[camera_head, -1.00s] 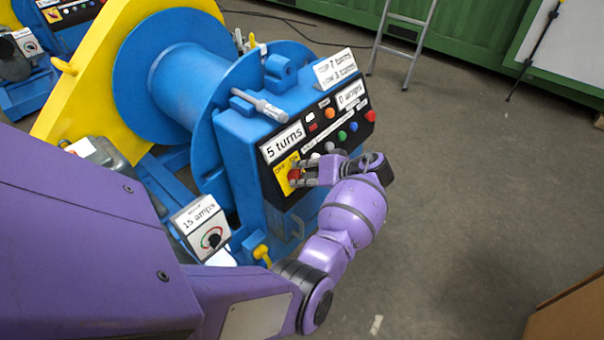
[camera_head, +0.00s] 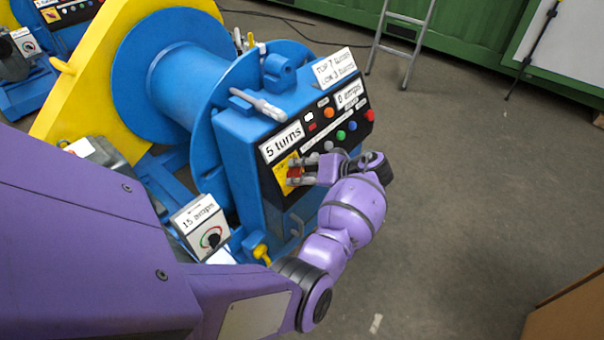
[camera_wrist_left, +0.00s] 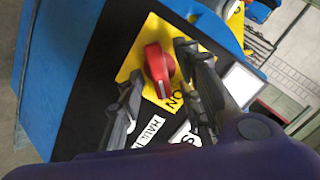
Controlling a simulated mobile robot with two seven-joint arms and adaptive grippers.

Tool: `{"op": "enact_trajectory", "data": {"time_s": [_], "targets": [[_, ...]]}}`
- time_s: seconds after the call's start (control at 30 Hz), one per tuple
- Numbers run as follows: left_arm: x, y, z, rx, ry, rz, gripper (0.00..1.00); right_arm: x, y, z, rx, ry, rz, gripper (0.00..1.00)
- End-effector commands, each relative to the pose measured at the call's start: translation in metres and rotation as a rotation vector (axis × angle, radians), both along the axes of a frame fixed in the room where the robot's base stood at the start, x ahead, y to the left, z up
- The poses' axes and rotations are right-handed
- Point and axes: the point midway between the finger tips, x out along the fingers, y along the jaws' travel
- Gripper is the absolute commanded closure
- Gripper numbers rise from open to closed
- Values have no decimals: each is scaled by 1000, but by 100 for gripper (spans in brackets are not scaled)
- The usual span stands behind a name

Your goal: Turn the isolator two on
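A red rotary isolator switch (camera_head: 295,172) sits on a yellow plate (camera_head: 281,178) at the lower left of the blue winch's black panel. It shows large in the left wrist view (camera_wrist_left: 158,68), with "ON" on the plate to its lower right. My left gripper (camera_head: 289,172) is at the switch, its fingers apart on either side of the red knob. In the left wrist view the fingers (camera_wrist_left: 160,62) flank the knob, with small gaps visible; contact is unclear. No number marks the switch legibly. My right gripper is not in view.
Coloured buttons (camera_head: 341,135) and a "5 turns" display (camera_head: 282,143) are close to the gripper on the panel. A grey lever (camera_head: 258,104) lies on top. A "15 amps" box (camera_head: 200,226) stands at the lower left. The floor (camera_head: 470,200) to the right is clear.

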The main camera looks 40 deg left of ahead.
Motion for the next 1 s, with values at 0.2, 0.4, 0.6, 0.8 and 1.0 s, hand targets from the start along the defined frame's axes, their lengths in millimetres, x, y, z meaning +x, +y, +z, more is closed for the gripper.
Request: {"op": "enact_trajectory", "data": {"time_s": [0.2,0.4,0.6,0.8,1.0], "targets": [[2,-17,10,-1,-2,-1,67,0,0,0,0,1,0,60],[4,-53,34,-2,-3,-2,67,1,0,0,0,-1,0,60],[6,-84,54,-1,-2,-1,67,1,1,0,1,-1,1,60],[7,-99,65,0,-2,-1,67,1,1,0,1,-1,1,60],[7,-100,66,1,0,-1,67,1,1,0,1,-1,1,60]]}}
